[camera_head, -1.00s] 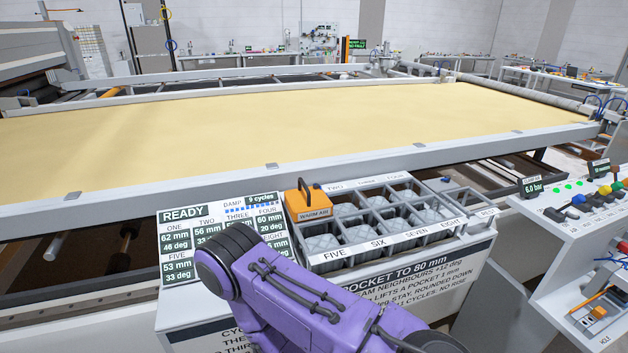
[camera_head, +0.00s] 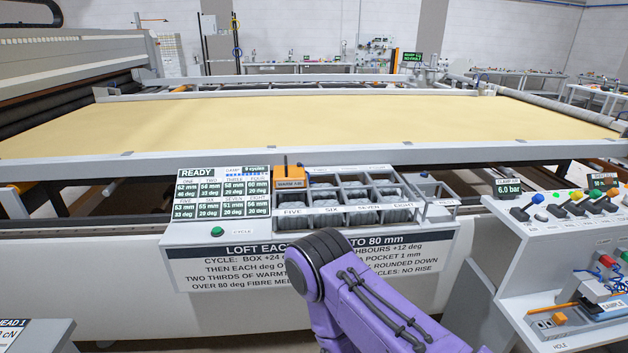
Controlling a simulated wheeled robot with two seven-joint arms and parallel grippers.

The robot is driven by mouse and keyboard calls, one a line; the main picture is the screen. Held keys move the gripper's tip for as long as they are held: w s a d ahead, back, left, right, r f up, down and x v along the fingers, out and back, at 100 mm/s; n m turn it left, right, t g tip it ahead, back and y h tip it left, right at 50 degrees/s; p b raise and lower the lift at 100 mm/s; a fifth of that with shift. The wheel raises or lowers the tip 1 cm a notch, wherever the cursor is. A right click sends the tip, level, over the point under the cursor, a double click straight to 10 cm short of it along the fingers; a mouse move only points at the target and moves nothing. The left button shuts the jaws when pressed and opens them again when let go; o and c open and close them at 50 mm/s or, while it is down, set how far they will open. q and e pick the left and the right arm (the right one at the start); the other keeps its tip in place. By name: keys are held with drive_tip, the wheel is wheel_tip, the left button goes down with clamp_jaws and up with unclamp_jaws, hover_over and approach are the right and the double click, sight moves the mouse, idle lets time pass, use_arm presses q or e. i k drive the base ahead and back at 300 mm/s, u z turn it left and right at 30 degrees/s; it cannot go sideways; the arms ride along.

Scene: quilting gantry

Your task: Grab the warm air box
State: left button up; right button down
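The other pockets hold grey fibre pads. A purple arm link of mine (camera_head: 375,300) crosses the lower middle, in front of the rack's console and below the box, apart from it. Neither of my grippers shows in the view.
A READY display (camera_head: 222,192) stands left of the box, with a green button (camera_head: 217,231) below it. A lever panel (camera_head: 560,215) stands at the right. The rail of the long yellow quilting bed (camera_head: 300,125) runs behind the rack.

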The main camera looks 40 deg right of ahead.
sight(285, 175)
drive_tip(key=z, duration=1.55)
